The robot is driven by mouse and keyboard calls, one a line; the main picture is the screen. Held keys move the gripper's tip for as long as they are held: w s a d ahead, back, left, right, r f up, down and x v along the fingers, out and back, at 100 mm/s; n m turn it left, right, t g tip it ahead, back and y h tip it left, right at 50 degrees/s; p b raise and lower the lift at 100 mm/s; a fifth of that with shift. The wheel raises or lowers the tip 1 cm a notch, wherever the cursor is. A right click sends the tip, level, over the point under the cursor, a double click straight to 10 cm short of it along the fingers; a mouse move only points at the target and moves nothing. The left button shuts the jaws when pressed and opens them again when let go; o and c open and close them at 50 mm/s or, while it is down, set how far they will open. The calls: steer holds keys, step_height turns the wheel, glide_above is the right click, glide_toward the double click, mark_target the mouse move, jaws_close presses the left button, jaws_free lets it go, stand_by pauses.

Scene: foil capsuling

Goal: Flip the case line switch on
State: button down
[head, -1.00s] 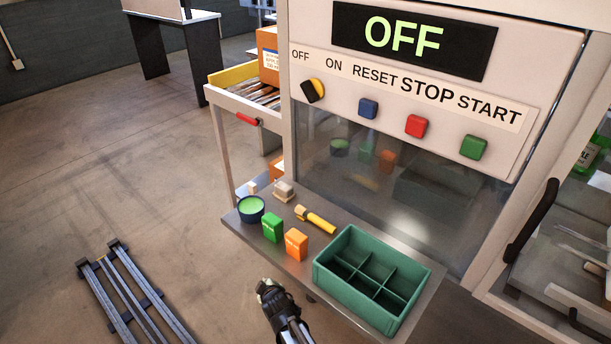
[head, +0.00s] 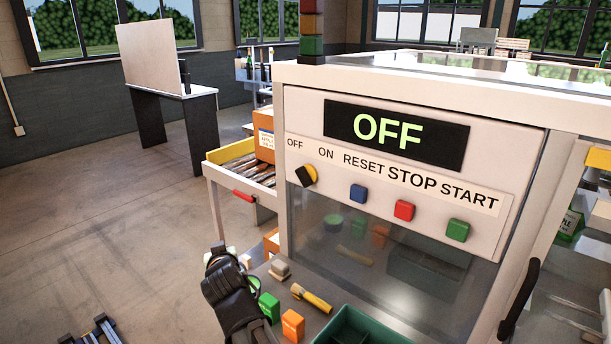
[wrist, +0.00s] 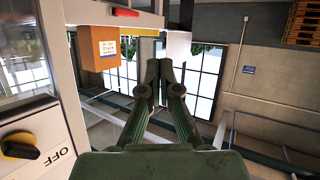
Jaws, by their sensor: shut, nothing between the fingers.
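The panel's rotary switch (head: 306,175) is a black knob with a yellow part, below the OFF and ON labels. It also shows at the left edge of the wrist view (wrist: 20,147). The display (head: 399,135) above it reads OFF. A red handle (head: 244,195) sits on the conveyor's near side, and also shows at the top of the wrist view (wrist: 125,12). Neither is labelled as the case line switch. My gripper (head: 216,252) is shut and empty, left of and below the knob and below the red handle, touching neither. Its fingers (wrist: 164,82) meet in the wrist view.
Blue (head: 358,193), red (head: 404,210) and green (head: 458,230) buttons line the panel. Below lie an orange box (head: 293,324), a yellow-handled tool (head: 311,298) and a green crate (head: 343,318). A conveyor (head: 247,170) carries a cardboard box (head: 264,133). The floor at left is mostly clear.

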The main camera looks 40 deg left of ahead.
steer(key=w+d+r+m+t+h+p, duration=0.1)
steer(key=w+d+r+m+h+p, duration=0.1)
steer(key=w+d+r+m, duration=0.4)
steer(key=w+d+r+m+t+h+p, duration=0.1)
steer(key=w+d+r+m+h+p, duration=0.1)
steer(key=w+d+r+m, duration=0.5)
steer(key=d+r+m+p, duration=0.1)
steer(key=d+r+m, duration=0.3)
steer(key=d+r, duration=0.4)
steer(key=shift+d+r+t, duration=0.2)
steer(key=shift+r+t, duration=0.2)
steer(key=shift+r, duration=0.45)
steer(key=shift+w+a, duration=0.1)
steer(key=shift+w, duration=0.05)
steer(key=p, duration=0.4)
glide_toward(311, 181)
steer(key=x, duration=0.5)
steer(key=shift+w+r, duration=0.35)
steer(key=shift+a+f, duration=0.35)
steer(key=shift+f, duration=0.2)
